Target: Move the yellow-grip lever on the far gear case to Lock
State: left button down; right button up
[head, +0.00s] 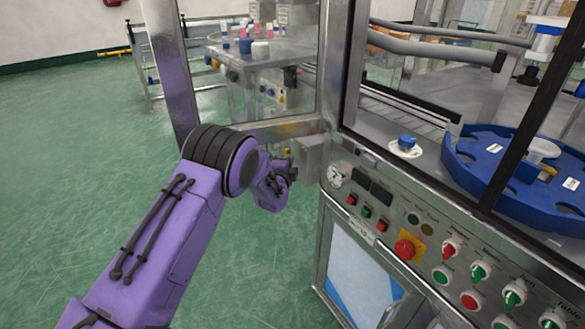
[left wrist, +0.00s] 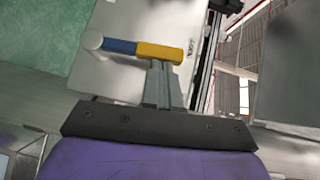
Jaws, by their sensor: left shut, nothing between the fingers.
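The gear case (head: 312,158) is a grey metal box at the corner post of the machine in the head view. In the left wrist view its pale face (left wrist: 120,78) lies behind the lever. The lever's yellow grip (left wrist: 160,52) points right there, with a blue section and a pale round end to its left. Small dark lettering is beside the grip's right end, too small to read surely. My left gripper (left wrist: 162,68) is shut and empty, its fingertips at the lower edge of the yellow grip; I cannot tell if they touch. In the head view, my left gripper (head: 289,170) is beside the case.
A control panel with a red emergency button (head: 404,249) and several knobs runs along the machine front at right. A blue rotary table (head: 470,175) is inside behind a dark post. A glazed door frame (head: 175,70) stands behind my left arm. Green floor is open at left.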

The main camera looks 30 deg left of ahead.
pick_arm(q)
jog(key=a, duration=0.1)
jog(key=w+a+n+g+h+p, duration=0.1)
jog(key=a+n+g, duration=0.1)
jog(key=shift+w+a+r, duration=0.15)
jog(key=shift+w, duration=0.1)
pick_arm(e)
notch_tip(320, 180, up, 2)
jog(key=shift+r, duration=0.15)
pick_arm(q)
jog(key=shift+a+r, duration=0.1)
jog(key=shift+r, duration=0.05)
jog(key=shift+p, duration=0.3)
pick_arm(e)
jog(key=shift+r, duration=0.1)
pick_arm(q)
jog(key=w+d+r+p+v, duration=0.1)
jog(key=d+r+v, duration=0.1)
jog(key=v, duration=1)
jog(key=shift+s, duration=0.25)
pick_arm(e)
jog(key=shift+s+r, duration=0.15)
jog(key=shift+r, duration=0.45)
